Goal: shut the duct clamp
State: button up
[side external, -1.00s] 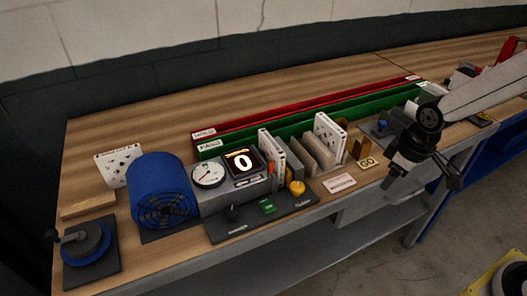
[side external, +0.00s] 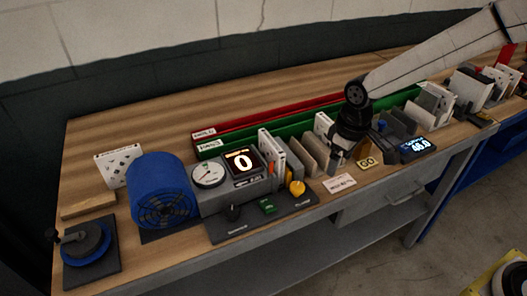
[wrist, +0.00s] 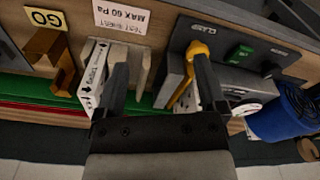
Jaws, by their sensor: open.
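The duct clamp has a yellow handle (side external: 297,187) on the dark base plate of the grey test unit. In the wrist view the yellow handle (wrist: 197,50) shows just left of my right finger. I cannot tell whether finger and handle touch, or whether the clamp is shut. My gripper (wrist: 162,66) is open, with no object held; slots and pale filter panels lie beyond its fingers. In the side view my gripper (side external: 340,157) is above the row of boxed filters, right of the clamp, its fingertips partly hidden.
Red (side external: 265,117) and green (side external: 275,131) rails run behind. A GO block (side external: 367,163) is near my gripper.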

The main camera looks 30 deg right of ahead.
jog(key=g, duration=0.1)
send_over(297, 186)
jog(key=shift+f, duration=0.4)
jog(key=shift+f, duration=0.1)
jog(key=shift+f, duration=3.8)
grip_shut()
